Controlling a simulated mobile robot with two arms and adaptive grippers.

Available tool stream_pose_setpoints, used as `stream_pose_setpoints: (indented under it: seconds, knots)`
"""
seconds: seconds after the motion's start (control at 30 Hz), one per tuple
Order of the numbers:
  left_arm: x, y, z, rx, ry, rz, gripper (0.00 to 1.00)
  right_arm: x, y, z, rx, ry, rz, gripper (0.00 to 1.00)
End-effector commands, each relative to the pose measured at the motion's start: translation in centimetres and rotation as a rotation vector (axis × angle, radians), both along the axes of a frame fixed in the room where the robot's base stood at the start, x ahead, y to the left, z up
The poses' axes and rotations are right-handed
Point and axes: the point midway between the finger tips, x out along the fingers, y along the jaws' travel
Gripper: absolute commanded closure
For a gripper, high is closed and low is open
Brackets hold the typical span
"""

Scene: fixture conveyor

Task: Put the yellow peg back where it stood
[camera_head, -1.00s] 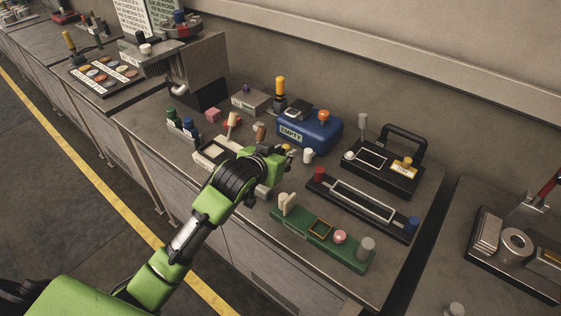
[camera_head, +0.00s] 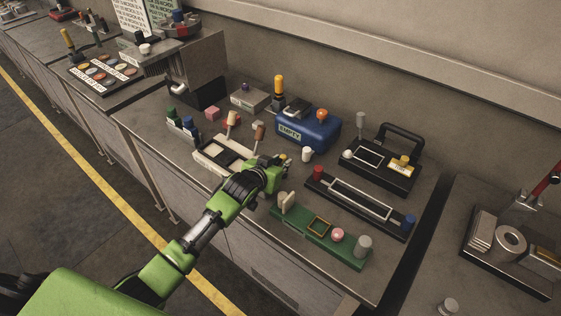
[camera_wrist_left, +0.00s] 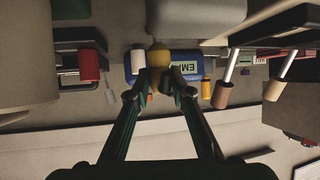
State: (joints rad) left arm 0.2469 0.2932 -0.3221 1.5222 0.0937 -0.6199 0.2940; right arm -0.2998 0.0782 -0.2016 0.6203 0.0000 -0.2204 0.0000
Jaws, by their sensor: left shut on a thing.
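My left gripper (camera_head: 281,160) is shut on the yellow peg, whose rounded yellow end (camera_wrist_left: 159,55) shows between the fingertips (camera_wrist_left: 165,82) in the left wrist view. In the head view only a small yellow bit (camera_head: 284,156) shows at the fingertips. The gripper is above the bench, between the white tray (camera_head: 207,166) and the black rail fixture (camera_head: 345,205), in front of the blue EMPTY box (camera_head: 322,136). The peg's lower end and any gap below it cannot be made out. The right gripper is not in view.
A green fixture (camera_head: 300,228) with several parts lies nearer the front edge. The rail fixture carries a red peg (camera_head: 318,173) and a blue peg (camera_head: 409,222). Tan and brown pegs stand at the white tray. A black handled fixture (camera_head: 380,177) stands at the right.

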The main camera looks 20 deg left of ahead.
Motion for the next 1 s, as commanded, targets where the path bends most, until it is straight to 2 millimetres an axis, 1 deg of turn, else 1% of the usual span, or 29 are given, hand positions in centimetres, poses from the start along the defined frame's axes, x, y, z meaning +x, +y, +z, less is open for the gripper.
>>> stream_pose_setpoints:
  seconds: [0.13,0.17,0.2,0.5,0.6,0.67,0.77,1.0]
  knots:
    - [0.0,0.0,-0.4,0.000,-0.001,0.000,1.00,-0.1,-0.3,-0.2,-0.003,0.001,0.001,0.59]
    - [0.0,0.0,-0.3,0.000,0.000,0.000,0.71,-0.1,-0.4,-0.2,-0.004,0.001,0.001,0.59]
    - [0.0,0.0,-0.3,0.000,0.000,0.000,0.62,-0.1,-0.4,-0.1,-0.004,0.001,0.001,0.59]
    - [0.0,0.0,-0.2,0.000,0.000,0.000,0.62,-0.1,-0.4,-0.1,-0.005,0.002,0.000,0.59]
    - [0.0,0.0,0.2,0.000,-0.001,0.000,0.62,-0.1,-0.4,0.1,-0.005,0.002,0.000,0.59]
    - [-0.3,0.0,0.2,0.000,0.000,0.000,0.62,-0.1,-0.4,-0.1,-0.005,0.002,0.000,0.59]
    - [-1.3,0.2,0.7,0.000,-0.001,0.000,0.62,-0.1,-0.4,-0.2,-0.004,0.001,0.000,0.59]
    - [-5.0,0.6,2.6,0.001,-0.001,0.000,0.62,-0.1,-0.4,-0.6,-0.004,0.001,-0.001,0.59]
